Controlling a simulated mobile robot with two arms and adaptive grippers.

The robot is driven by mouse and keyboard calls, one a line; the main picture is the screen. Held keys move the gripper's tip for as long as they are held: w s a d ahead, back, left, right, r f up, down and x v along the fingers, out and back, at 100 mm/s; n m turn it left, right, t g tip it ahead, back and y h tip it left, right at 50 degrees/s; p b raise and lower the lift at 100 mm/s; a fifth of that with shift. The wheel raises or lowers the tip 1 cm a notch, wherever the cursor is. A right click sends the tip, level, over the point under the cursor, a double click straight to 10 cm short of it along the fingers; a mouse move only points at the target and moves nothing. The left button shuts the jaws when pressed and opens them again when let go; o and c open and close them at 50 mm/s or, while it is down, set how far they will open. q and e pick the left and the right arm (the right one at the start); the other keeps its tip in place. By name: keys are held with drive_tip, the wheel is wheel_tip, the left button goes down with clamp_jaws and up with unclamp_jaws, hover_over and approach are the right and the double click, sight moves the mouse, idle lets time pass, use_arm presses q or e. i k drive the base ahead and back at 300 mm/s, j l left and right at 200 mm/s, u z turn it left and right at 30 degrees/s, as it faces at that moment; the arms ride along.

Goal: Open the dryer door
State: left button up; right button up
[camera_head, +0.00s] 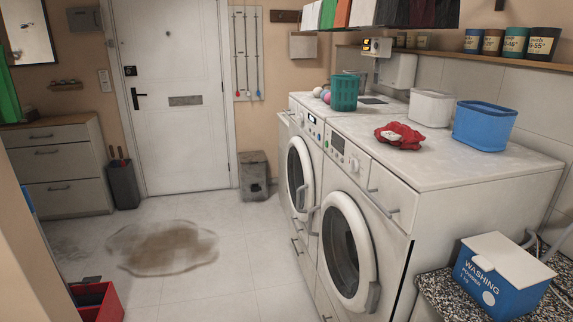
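Two white front-loading machines stand side by side along the right wall, and I cannot tell which is the dryer. The near machine has a round door (347,250) with a white ring, dark glass and a grey handle at its lower right. The far machine has a similar round door (300,173) with a handle on its right side. Both doors look closed against their fronts. Neither of my grippers is in view.
A washing powder box (495,278) stands at lower right. A red box (97,302) is at lower left. The stained floor before the machines is open.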

sight(295, 143)
drive_tip(key=i+z, duration=0.1)
drive_tip(key=i, duration=0.8)
drive_tip(key=i+j+z, duration=0.15)
drive_tip(key=i+j, duration=0.25)
drive_tip(key=i+j+z, duration=0.2)
drive_tip(key=i+j, duration=0.15)
drive_tip(key=i+j+z, duration=0.15)
drive_tip(key=i+j, duration=0.2)
drive_tip(key=j, duration=0.3)
